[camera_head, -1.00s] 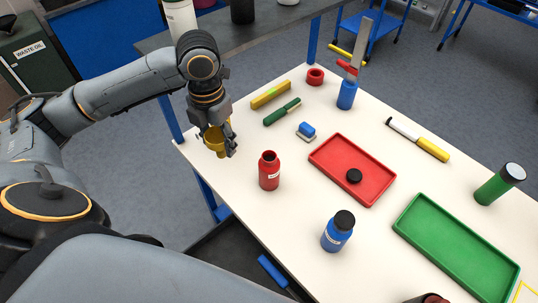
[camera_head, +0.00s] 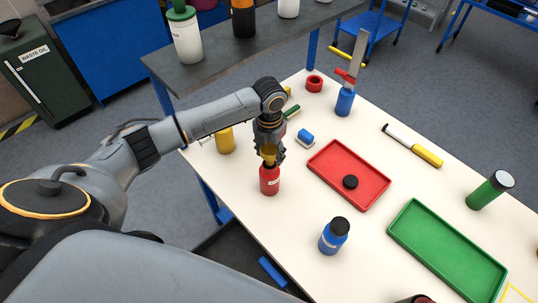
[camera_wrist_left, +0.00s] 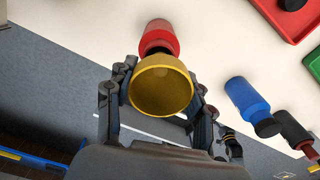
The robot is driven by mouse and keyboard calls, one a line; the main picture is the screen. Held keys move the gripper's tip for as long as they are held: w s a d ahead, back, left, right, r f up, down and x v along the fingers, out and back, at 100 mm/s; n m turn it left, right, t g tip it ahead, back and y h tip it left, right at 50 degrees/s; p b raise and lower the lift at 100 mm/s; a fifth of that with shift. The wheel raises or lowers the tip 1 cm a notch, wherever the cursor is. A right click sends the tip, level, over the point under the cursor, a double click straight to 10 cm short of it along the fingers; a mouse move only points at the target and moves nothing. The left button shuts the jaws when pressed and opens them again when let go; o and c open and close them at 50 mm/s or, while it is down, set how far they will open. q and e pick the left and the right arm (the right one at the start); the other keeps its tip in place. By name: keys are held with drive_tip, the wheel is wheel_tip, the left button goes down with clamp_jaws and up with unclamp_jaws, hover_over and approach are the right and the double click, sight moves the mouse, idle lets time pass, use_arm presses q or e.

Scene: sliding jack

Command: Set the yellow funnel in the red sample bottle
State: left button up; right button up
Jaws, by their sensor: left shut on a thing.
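The red sample bottle (camera_head: 270,183) stands upright near the table's left edge. It also shows in the left wrist view (camera_wrist_left: 158,34), its mouth partly hidden by the funnel. The yellow funnel (camera_head: 268,153) is directly over the bottle's mouth. In the left wrist view, the funnel (camera_wrist_left: 162,88) shows its wide open cone between the fingers. My left gripper (camera_head: 268,146) is shut on the funnel. Whether the spout is inside the bottle neck or just above it, I cannot tell. My right gripper is not in view.
A yellow bottle (camera_head: 225,141) stands left of the arm. A green tray (camera_head: 447,247) lies further right. Bare table surrounds the red bottle.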

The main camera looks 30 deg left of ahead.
use_arm(q)
wheel_tip(320, 180, down, 2)
drive_tip(key=shift+s+f, duration=0.1)
drive_tip(key=shift+f, duration=0.15)
drive_tip(key=shift+f, duration=0.15)
drive_tip(key=o, duration=1.1)
drive_tip(key=shift+c, duration=0.2)
